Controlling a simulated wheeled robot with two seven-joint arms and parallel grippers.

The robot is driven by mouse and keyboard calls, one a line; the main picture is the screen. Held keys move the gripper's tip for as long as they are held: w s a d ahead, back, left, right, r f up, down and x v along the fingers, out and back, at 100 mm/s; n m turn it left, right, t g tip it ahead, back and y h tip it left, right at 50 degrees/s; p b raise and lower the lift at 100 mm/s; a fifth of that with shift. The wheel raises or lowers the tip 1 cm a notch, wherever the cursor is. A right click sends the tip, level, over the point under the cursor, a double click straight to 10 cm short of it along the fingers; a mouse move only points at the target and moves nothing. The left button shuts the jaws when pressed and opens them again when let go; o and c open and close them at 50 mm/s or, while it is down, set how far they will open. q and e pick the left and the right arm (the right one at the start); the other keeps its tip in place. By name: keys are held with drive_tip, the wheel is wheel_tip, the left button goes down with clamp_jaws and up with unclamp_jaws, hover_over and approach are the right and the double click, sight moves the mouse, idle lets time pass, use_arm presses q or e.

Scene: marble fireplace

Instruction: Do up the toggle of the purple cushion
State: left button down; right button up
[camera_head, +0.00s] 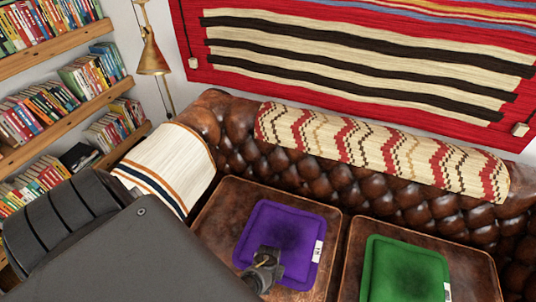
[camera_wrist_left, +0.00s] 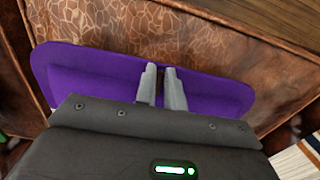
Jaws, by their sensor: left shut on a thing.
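The purple cushion (camera_head: 285,222) lies on the left seat of the brown leather sofa, with a white tag on its right side. It also shows in the left wrist view (camera_wrist_left: 95,75), under and around my fingers. My left gripper (camera_head: 266,268) is at the cushion's front part. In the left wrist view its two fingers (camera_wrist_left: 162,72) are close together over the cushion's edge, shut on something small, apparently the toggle. The fingers hide most of it, and I cannot tell how it sits to its loop. My right gripper is not in view.
A green cushion (camera_head: 405,270) lies on the right seat (camera_head: 478,270). A striped throw (camera_head: 170,165) hangs over the sofa's left arm, and a zigzag blanket (camera_head: 380,148) lies along the backrest. Bookshelves (camera_head: 70,53) stand at the left, with a brass lamp (camera_head: 153,57) beside them.

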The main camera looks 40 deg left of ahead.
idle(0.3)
use_arm(q)
drive_tip(key=c, duration=1.8)
unclamp_jaws()
drive_tip(key=shift+o, duration=0.2)
drive_tip(key=shift+r, duration=0.55)
wheel_tip(320, 180, up, 10)
drive_tip(key=p, duration=0.2)
drive_tip(key=shift+f+p, duration=0.15)
drive_tip(key=shift+p, duration=0.25)
drive_tip(key=shift+f, duration=0.1)
